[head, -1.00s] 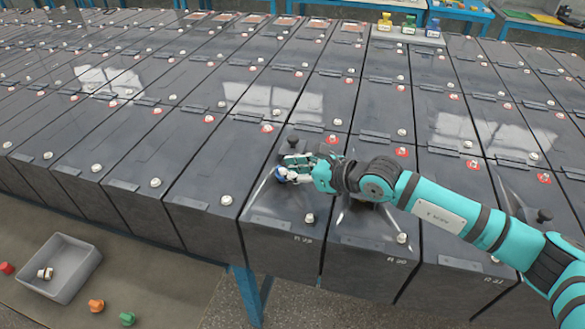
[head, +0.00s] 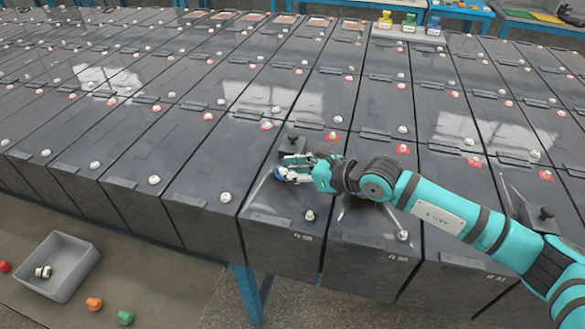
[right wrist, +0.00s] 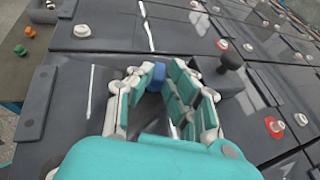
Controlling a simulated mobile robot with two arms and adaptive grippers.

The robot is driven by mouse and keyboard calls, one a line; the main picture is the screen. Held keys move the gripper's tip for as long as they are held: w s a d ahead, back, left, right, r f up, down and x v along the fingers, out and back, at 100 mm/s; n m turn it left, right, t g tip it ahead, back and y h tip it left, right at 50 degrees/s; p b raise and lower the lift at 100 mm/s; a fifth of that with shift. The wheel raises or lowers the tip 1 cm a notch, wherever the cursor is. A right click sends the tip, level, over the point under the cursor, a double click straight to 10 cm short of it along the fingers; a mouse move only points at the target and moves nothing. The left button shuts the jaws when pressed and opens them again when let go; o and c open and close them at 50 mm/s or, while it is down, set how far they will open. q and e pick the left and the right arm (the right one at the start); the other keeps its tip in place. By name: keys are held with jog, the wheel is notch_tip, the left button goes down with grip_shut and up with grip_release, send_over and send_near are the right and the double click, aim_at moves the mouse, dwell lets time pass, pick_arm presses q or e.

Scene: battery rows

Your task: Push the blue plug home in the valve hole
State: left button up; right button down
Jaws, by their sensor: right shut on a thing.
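The blue plug (head: 281,173) is at the fingertips of my right gripper (head: 290,168), just above or at the top of a dark battery in the front row. In the right wrist view, the blue plug (right wrist: 155,77) sits between the fingers of the right gripper (right wrist: 165,85), which are closed on it. The valve hole is hidden under the plug and fingers, so I cannot tell how deep the plug sits. My left gripper is not in view.
A black knob (head: 292,139) stands up just behind the gripper; another (head: 546,213) is at the right. Silver terminals stud the batteries. A grey bin (head: 62,265) with orange (head: 94,304) and green (head: 125,317) caps beside it lies at lower left. Colored plugs stand on a rack (head: 407,36).

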jog(key=shift+f+b, duration=0.55)
jog(key=shift+f, duration=0.1)
dwell(0.6)
jog(key=c, duration=0.7)
grip_release()
jog(key=shift+r, duration=0.15)
jog(key=shift+r+p, duration=2.2)
jog(key=shift+r, duration=1.25)
